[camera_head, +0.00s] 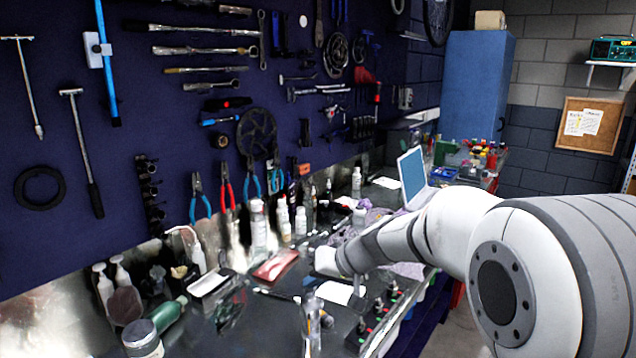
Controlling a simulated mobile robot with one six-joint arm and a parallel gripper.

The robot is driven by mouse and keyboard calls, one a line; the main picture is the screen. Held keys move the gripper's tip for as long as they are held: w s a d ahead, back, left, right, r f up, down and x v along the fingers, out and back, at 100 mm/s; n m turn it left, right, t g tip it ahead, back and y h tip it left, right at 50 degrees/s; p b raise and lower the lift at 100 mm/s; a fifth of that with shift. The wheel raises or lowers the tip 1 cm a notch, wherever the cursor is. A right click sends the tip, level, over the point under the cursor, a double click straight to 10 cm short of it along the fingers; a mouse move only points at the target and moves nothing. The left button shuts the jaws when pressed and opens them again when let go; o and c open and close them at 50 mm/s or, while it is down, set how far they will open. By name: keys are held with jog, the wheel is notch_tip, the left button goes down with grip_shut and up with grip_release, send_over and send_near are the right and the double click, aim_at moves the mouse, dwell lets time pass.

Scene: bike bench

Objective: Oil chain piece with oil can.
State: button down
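My arm reaches in from the right over the dark workbench (265,325). Its white end is at the middle of the bench; my gripper (357,290) is small and partly hidden there, and its fingers cannot be made out. I cannot single out the oil can for sure. A slim, clear-looking upright container (311,322) stands at the front of the bench, left of and nearer than my gripper. Several white bottles (258,228) stand at the back against the wall. I cannot make out the chain piece among the small items.
A black block with red and green knobs (372,318) lies along the front edge. A red pouch (275,265), a green bottle (168,314) and a jar (142,338) lie or stand to the left. A laptop (412,175) is farther back. Tools hang on the dark pegboard (130,200).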

aim_at(315, 300)
jog(key=shift+f+b, duration=0.25)
jog(key=shift+b, duration=0.1)
jog(key=shift+f+b, duration=0.3)
jog(key=shift+b, duration=0.2)
jog(key=shift+r, duration=0.1)
dwell(0.3)
jog(key=shift+r, duration=0.4)
notch_tip(315, 300, up, 6)
jog(key=p, duration=0.3)
dwell(0.3)
dwell(0.5)
